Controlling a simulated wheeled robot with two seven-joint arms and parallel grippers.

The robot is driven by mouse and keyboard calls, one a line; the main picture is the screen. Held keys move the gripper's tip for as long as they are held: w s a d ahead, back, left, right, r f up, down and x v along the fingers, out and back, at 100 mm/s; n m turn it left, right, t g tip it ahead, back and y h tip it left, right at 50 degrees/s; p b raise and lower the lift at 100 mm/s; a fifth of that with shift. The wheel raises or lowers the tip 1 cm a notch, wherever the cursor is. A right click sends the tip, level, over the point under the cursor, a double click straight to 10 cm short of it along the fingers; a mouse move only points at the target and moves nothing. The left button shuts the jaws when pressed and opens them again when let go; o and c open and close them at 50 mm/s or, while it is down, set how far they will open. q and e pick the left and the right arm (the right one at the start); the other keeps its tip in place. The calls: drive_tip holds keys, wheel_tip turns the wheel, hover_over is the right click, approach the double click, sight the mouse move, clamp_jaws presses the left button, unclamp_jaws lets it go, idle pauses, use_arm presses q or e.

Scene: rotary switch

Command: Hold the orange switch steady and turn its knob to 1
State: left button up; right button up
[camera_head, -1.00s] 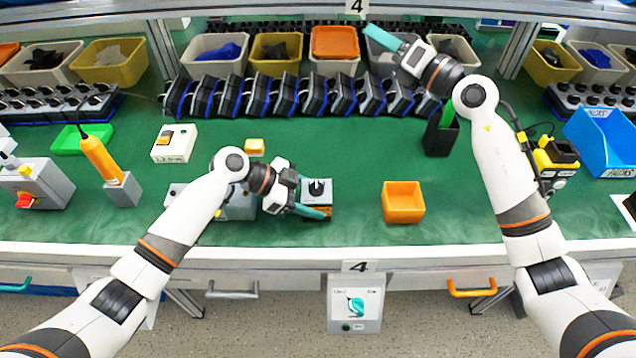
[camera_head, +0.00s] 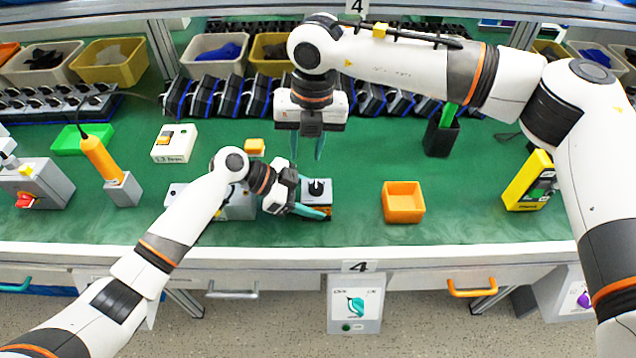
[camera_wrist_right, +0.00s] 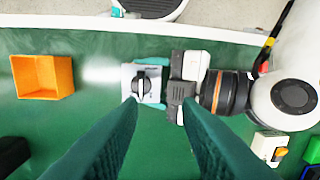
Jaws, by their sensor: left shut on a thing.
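My right gripper (camera_head: 307,148) points down behind and above the switch, open and empty. In the right wrist view the switch (camera_wrist_right: 130,88) and its knob (camera_wrist_right: 142,85) lie beyond the two open teal fingers (camera_wrist_right: 160,125), which are apart from it. The knob's markings are too small to read.
An orange open box (camera_head: 403,203) stands to the right of the switch. A black holder (camera_head: 440,138) stands at the back right. The bench between is clear.

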sight(317, 183)
drive_tip(key=shift+m+h, duration=0.3)
drive_tip(key=shift+h, duration=0.3)
drive_tip(key=shift+w+d+f, duration=0.1)
drive_tip(key=shift+d+f, duration=0.2)
drive_tip(key=shift+f, duration=1.2)
drive_tip(key=shift+s+d+f, duration=0.1)
drive_tip(key=shift+d+f, duration=0.15)
drive_tip(key=shift+f, duration=1.3)
drive_tip(key=shift+w+d+f, duration=0.1)
drive_tip(key=shift+d+f, duration=0.2)
drive_tip(key=shift+f, duration=1.2)
drive_tip(key=shift+c, duration=0.3)
clamp_jaws()
